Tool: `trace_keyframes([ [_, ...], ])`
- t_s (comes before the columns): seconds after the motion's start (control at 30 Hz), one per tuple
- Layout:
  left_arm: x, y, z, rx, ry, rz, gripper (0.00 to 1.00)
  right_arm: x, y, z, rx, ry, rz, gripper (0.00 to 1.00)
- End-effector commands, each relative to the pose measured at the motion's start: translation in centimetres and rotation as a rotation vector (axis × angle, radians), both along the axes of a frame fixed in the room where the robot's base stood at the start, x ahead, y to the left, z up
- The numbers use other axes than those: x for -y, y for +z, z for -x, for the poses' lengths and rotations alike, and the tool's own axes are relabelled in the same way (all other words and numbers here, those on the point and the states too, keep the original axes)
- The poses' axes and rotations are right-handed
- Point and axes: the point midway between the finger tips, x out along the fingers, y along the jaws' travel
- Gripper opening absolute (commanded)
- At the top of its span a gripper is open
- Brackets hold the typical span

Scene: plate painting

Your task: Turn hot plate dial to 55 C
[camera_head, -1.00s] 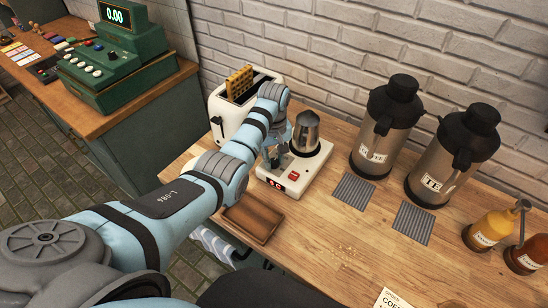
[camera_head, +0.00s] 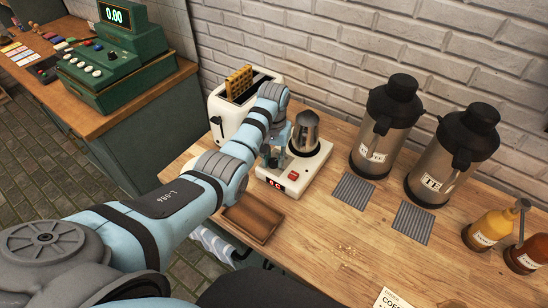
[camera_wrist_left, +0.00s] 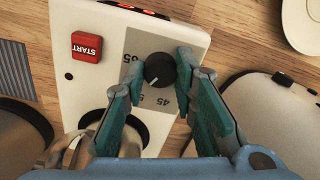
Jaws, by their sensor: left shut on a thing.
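The white hot plate (camera_head: 312,171) stands on the wooden counter with a metal pot (camera_head: 306,131) on its round plate. Its black dial (camera_wrist_left: 160,69) sits on a grey scale in the left wrist view. The marks 65 and 45 are readable there; the mark between them is hidden by a finger. The dial's white pointer line is toward the lower left, between 65 and 45. My left gripper (camera_wrist_left: 157,72) has its fingers on both sides of the dial and is shut on it. It also shows in the head view (camera_head: 275,156). The red display (camera_head: 276,184) is too small to read.
A red START button (camera_wrist_left: 87,46) is near the dial. A white toaster (camera_head: 222,112) stands behind my left arm. A brown wooden tray (camera_head: 252,222) lies in front of the hot plate. Two large dispensers (camera_head: 384,125) stand to the right.

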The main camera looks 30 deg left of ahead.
Motion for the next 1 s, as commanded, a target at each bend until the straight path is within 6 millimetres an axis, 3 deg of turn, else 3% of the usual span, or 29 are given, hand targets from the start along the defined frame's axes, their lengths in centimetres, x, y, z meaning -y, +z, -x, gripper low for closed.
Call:
trace_keyframes([
  [0.43, 0.1, -0.3, 0.3, -0.011, -0.012, 0.001, 0.0, 0.0, 0.0, 0.0, 0.0, 0.0, 0.0, 0.4],
  [0.47, 0.1, -0.3, 0.3, -0.011, -0.012, 0.001, 0.28, 0.0, 0.0, 0.0, 0.0, 0.0, 0.0, 0.4],
  [0.57, 0.1, -0.3, 0.2, -0.009, -0.012, 0.001, 0.44, 0.0, 0.0, 0.0, 0.0, 0.0, 0.0, 0.4],
  [0.87, 0.0, 0.0, 0.1, -0.003, -0.011, 0.0, 0.46, 0.1, 0.0, 0.0, 0.0, 0.0, 0.001, 0.4],
  [1.0, 0.0, 1.7, -0.1, 0.001, -0.011, 0.0, 0.46, 0.1, 0.0, 0.0, 0.0, 0.0, 0.001, 0.4],
])
